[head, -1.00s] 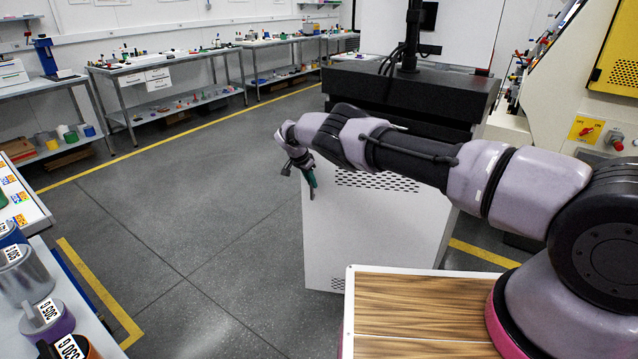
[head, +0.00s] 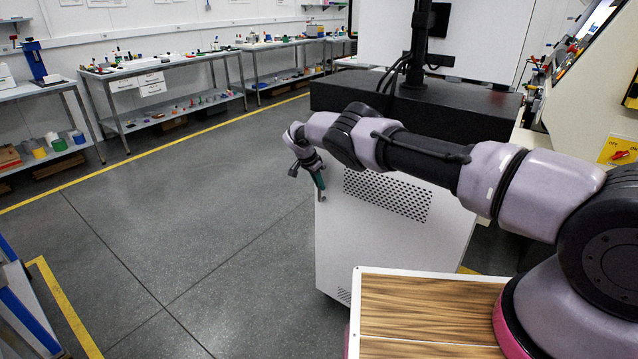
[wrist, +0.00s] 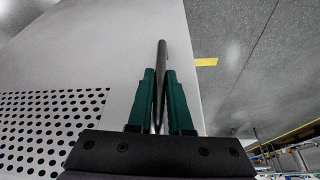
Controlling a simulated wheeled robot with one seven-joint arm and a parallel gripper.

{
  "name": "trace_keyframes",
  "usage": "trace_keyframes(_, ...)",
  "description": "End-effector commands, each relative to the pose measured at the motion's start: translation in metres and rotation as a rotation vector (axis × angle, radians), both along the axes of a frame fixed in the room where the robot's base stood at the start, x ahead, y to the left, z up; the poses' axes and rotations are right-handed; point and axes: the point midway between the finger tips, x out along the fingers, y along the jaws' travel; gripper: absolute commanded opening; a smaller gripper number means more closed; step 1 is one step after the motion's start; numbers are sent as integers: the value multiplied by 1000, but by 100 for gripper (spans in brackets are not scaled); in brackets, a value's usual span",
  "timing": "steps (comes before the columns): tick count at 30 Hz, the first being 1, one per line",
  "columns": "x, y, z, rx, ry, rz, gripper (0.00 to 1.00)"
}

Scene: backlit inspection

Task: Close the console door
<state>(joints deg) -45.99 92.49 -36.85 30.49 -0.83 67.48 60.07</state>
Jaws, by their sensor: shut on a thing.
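The console door is a white panel with a perforated vent (head: 388,194); the door (head: 345,245) stands ahead of my base, below a black console top. My gripper (head: 319,184) is at the door's left edge. In the wrist view the green fingers of my gripper (wrist: 161,100) are shut on a thin dark upright handle (wrist: 161,60) at that edge. The door's white face (wrist: 110,60) and vent holes (wrist: 50,125) fill the left of that view. The handle is mostly hidden in the head view.
The black console top (head: 440,108) carries a dark post and cables. A wood-topped surface (head: 430,310) is at the front. Benches (head: 165,70) with small items line the left wall. The grey floor (head: 190,220) left of the door is clear.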

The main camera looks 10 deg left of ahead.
Motion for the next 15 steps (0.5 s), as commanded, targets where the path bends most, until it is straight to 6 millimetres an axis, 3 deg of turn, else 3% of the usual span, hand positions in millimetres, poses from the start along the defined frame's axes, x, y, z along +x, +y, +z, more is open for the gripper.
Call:
trace_keyframes(12, 8, -5, 5, -4, -18, 8, 0)
trace_keyframes(13, 9, -5, 5, -4, -19, 8, 21)
trace_keyframes(15, 9, -5, 5, -4, -19, 8, 47)
